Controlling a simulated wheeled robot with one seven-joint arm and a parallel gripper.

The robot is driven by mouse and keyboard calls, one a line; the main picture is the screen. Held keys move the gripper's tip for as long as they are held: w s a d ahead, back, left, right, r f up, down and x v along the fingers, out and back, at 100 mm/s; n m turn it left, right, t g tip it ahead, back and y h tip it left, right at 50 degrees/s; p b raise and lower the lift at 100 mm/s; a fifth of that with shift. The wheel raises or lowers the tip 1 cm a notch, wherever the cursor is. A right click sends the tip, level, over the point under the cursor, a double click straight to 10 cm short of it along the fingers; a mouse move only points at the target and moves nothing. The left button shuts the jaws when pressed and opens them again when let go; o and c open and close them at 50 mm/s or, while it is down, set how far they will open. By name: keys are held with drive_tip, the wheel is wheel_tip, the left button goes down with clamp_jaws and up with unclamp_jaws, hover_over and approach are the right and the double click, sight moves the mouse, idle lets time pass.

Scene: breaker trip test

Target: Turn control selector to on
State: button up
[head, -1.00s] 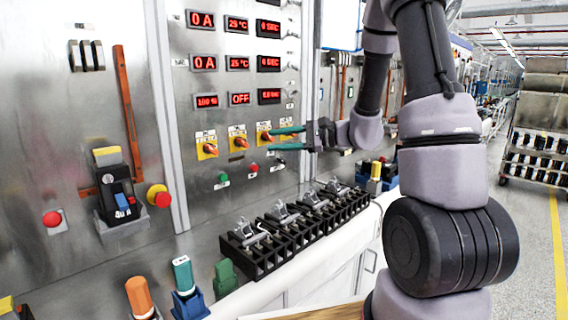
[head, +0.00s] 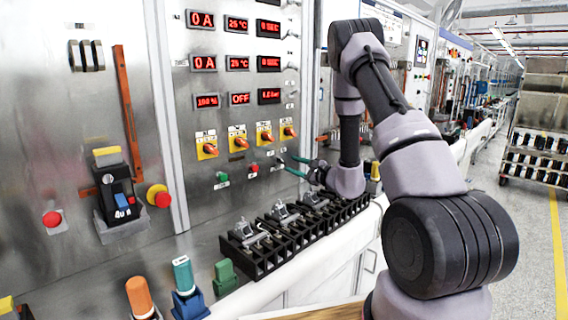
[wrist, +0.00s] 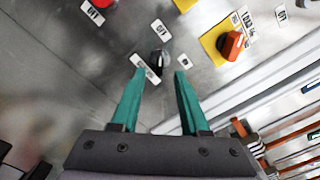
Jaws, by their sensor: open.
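The control selector (wrist: 160,58) is a small black knob on the metal panel in the wrist view. An OFF label (wrist: 161,29) is above it, an ON label (wrist: 185,61) to its right, and another label (wrist: 146,68) below left. My gripper (wrist: 159,73) is open and empty, its two teal fingers pointing at the panel on either side of the knob's lower end. I cannot tell whether they reach it in depth. In the head view my gripper (head: 288,166) is low in front of the panel, below the yellow selectors; the knob is too small to make out there.
Orange selectors on yellow plates (head: 238,139) form a row above; one (wrist: 232,45) is right of the knob in the wrist view. Green (head: 222,177) and red (head: 254,168) buttons are left of my gripper. A black terminal block (head: 262,250) lies on the ledge below.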

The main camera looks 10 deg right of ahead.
sight(283, 161)
drive_tip(key=shift+x, duration=2.75)
drive_tip(key=shift+s, duration=0.1)
clamp_jaws()
